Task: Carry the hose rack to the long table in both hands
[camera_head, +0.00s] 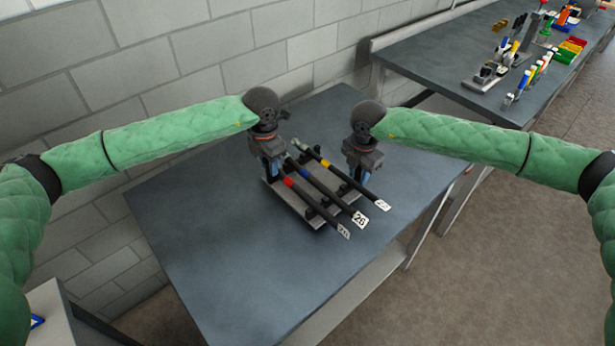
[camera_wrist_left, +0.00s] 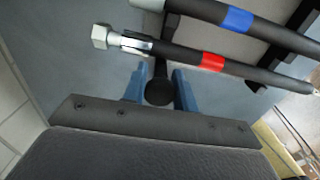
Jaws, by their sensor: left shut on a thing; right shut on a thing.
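The hose rack (camera_head: 272,193) is a grey frame on or just above the near blue-grey table; I cannot tell which. It bears three black hoses with red (camera_head: 289,181), blue (camera_head: 306,173) and yellow (camera_head: 325,163) bands and white number tags at their near ends. My left gripper (camera_head: 271,176) is shut on the rack's left side; in the left wrist view its blue fingers (camera_wrist_left: 160,92) stand around a dark round handle end. My right gripper (camera_head: 361,174) is shut on the rack's right side, its grip partly hidden. The long table (camera_head: 440,62) stands at the upper right.
The near table (camera_head: 215,265) is otherwise bare. The long table carries a tool stand (camera_head: 492,73), upright coloured tools and small bins (camera_head: 570,50) toward its far end; its near left part is clear. A block wall (camera_head: 150,75) runs behind. Brown floor (camera_head: 500,260) lies open at the right.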

